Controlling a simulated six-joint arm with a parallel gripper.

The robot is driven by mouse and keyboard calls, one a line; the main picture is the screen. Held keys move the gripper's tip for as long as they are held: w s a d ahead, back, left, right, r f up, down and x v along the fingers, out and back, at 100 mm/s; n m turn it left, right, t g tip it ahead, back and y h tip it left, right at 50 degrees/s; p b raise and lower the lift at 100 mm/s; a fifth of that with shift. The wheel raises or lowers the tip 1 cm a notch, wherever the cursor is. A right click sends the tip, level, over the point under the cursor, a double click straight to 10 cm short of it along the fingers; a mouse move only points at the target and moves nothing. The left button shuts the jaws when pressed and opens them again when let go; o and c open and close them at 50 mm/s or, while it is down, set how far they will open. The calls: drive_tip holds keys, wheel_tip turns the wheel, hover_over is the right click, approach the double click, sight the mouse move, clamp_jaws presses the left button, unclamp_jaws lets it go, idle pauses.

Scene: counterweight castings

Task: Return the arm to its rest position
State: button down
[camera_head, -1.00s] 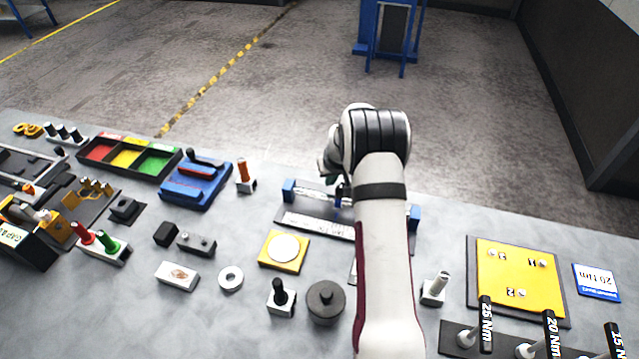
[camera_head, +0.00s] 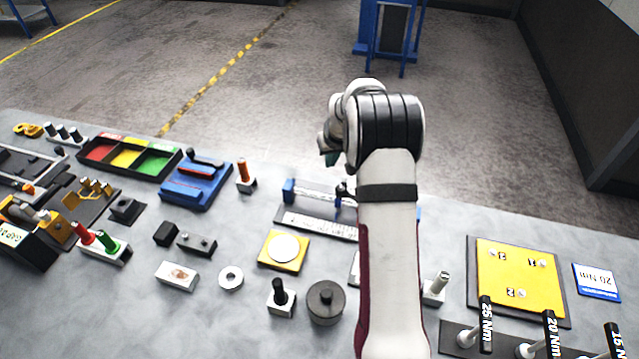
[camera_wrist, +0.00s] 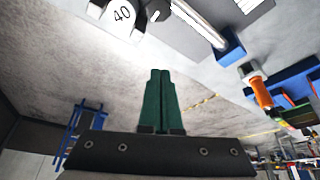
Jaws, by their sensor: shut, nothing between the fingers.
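My gripper shows in the wrist view (camera_wrist: 160,100) as two green fingers pressed together with nothing between them. In the head view my arm rises from the bottom edge, and a bit of the green fingertips (camera_head: 331,158) shows at the left of the wrist, above the far edge of the bench. My wrist and forearm hide part of the bench behind them. The gripper touches nothing that I can see.
A white part marked 40 (camera_wrist: 121,14) shows in the wrist view.

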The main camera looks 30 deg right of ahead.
drive_tip(key=s+a+r+m+g+y, duration=0.1)
drive_tip(key=s+a+r, duration=0.5)
drive_tip(key=s+a, duration=0.25)
drive_tip(key=s+a+r+g+y, duration=0.1)
drive_tip(key=s+a+r, duration=0.5)
drive_tip(key=s+a, duration=0.3)
drive_tip(key=s+a+g, duration=0.1)
drive_tip(key=s+a, duration=0.2)
drive_tip(key=s, duration=0.4)
drive_tip(key=s+a+m, duration=0.1)
drive_tip(key=s+a, duration=0.2)
drive_tip(key=s, duration=0.3)
drive_tip(key=s+a+g+y, duration=0.1)
drive_tip(key=s+a, duration=0.2)
drive_tip(key=s, duration=0.4)
drive_tip(key=shift+s+a+f+m+g, duration=0.15)
drive_tip(key=shift+s+f+m+g, duration=0.1)
drive_tip(key=shift+s+m+g, duration=0.05)
drive_tip(key=shift+w, duration=0.1)
